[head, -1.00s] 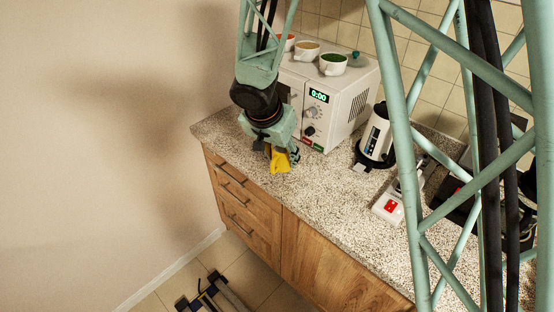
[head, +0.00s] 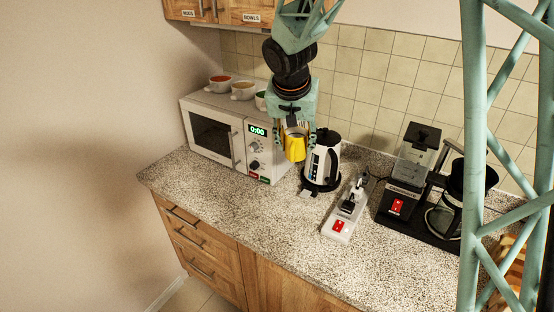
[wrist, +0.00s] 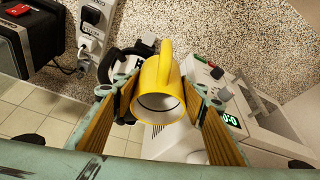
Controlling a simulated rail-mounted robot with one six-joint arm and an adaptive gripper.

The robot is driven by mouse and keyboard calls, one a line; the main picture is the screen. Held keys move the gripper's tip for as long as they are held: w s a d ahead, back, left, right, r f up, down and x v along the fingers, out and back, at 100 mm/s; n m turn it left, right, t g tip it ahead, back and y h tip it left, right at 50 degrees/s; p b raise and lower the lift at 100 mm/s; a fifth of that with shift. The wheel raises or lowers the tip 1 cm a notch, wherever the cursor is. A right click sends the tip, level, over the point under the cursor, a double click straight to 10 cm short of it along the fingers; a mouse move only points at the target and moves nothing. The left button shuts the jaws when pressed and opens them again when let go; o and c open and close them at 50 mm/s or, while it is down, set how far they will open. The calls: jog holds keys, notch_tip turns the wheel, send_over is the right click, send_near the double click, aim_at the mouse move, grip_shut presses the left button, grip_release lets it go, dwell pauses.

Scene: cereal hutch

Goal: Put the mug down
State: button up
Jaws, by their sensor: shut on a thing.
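The yellow mug (head: 294,146) is held in my gripper (head: 294,130), in front of the microwave's right side and left of the kettle in the head view. In the wrist view the mug (wrist: 158,98) sits between the two ribbed finger pads of my gripper (wrist: 160,105), with its open mouth toward the camera and its handle pointing to the top of the picture. The granite countertop (head: 240,205) shows below the mug in the head view. The mug appears to be above the counter, but its exact height is hard to tell.
A kettle (head: 322,160) stands close to the right of the mug. A power strip (head: 343,215) and a coffee maker (head: 440,190) are farther right. The front left counter is clear.

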jog(key=w+d+r+n+y+p, duration=0.1)
jog(key=w+d+r+n, duration=0.1)
jog(key=d+r, duration=1.5)
jog(key=shift+w+d+r, duration=0.15)
jog(key=shift+d+r, duration=0.05)
jog(key=shift+r, duration=0.3)
